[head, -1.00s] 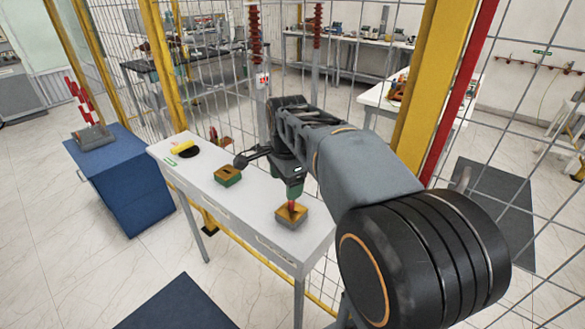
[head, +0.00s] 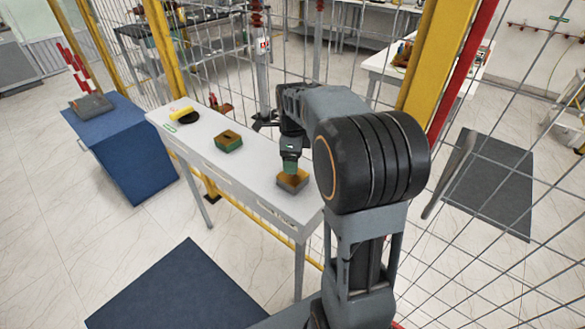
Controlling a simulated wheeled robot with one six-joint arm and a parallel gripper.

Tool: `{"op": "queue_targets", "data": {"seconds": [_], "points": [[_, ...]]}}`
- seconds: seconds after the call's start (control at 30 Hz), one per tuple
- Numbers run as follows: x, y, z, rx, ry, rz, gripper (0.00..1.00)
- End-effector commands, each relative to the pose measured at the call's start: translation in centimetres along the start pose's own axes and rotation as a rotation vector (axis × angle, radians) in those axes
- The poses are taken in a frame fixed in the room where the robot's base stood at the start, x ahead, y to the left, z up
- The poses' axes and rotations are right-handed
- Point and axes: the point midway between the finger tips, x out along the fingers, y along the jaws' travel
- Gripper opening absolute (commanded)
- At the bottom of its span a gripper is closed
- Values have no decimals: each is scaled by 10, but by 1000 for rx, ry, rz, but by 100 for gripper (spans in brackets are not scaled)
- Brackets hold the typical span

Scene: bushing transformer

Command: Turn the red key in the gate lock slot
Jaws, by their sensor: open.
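The red key is not distinguishable now; the gripper covers the block's centre. A second similar block (head: 229,142), with a dark slot in its top, sits further left on the table. No key shows in it. I cannot tell from labels which block is the gate lock.
A yellow cylinder (head: 180,113) and a black disc (head: 189,119) are at the table's far left end. A blue cabinet (head: 126,160) with a red-and-white striped thing (head: 82,79) stands left. Wire fence with yellow posts (head: 160,60) runs behind the table.

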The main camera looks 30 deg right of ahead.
Motion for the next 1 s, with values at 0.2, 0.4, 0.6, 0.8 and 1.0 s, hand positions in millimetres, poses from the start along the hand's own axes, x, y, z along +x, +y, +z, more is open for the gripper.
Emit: {"op": "queue_targets", "data": {"seconds": [0.2,0.4,0.6,0.8,1.0], "points": [[28,0,0,-1,1,3,74],[41,0,0,-1,0,0,74],[44,0,0,-1,0,0,74],[44,0,0,-1,0,0,73],[43,0,0,-1,0,0,53]]}}
